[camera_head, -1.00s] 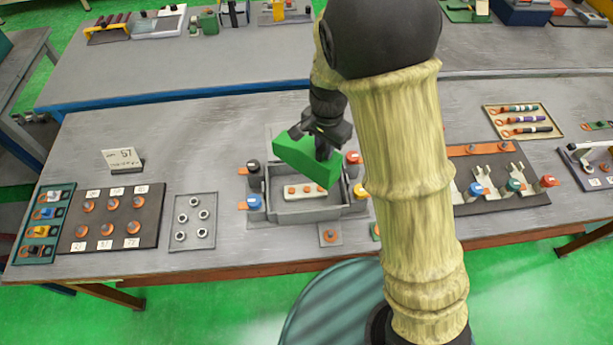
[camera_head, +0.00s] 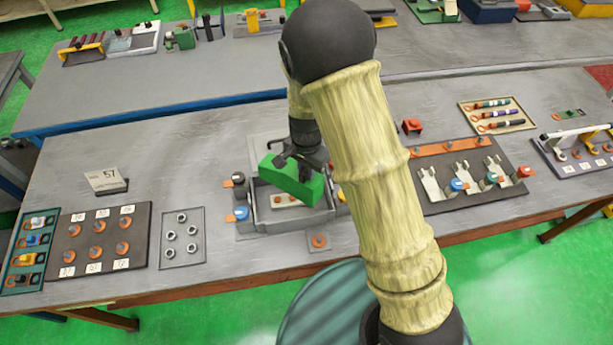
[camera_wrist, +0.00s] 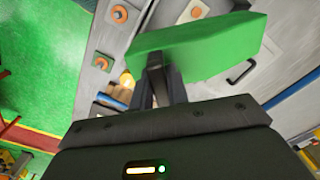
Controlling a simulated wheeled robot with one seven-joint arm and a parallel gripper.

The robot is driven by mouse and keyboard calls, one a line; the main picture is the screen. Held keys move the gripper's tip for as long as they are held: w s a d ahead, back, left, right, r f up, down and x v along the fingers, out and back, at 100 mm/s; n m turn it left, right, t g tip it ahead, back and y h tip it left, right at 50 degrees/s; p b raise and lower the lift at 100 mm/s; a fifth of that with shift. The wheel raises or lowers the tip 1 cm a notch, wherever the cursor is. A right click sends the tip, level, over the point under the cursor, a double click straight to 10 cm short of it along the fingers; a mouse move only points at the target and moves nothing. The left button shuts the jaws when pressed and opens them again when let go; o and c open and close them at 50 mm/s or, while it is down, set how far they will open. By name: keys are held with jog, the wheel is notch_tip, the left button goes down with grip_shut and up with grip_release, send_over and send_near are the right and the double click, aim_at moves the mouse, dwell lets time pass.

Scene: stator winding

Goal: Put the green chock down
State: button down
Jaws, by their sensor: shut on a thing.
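The green chock (camera_head: 291,182) is a green block held above the grey box-like fixture (camera_head: 262,228) in the middle of the table. My gripper (camera_head: 302,160) is shut on the chock, with its fingers reaching down to it. In the wrist view the chock (camera_wrist: 205,48) spans the top of the picture, tilted, between the fingertips (camera_wrist: 165,80). The chock hides part of the fixture's inside, where a pale strip with orange dots (camera_head: 284,200) shows. I cannot tell whether the chock touches the fixture's wall.
A plate of nuts (camera_head: 182,238) and a dark board of orange knobs (camera_head: 98,240) lie to the left. A sign (camera_head: 107,180) stands behind them. Clear table lies between the sign and the fixture.

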notch_tip(320, 180, down, 3)
jog(key=shift+f+p, duration=0.1)
jog(key=shift+p, duration=0.6)
jog(key=shift+f, duration=0.65)
jog(key=c, duration=1.4)
grip_release()
jog(key=shift+o, duration=0.2)
jog(key=shift+r, duration=0.1)
notch_tip(320, 180, up, 12)
jog(key=b, duration=0.4)
jog(key=shift+r, duration=0.1)
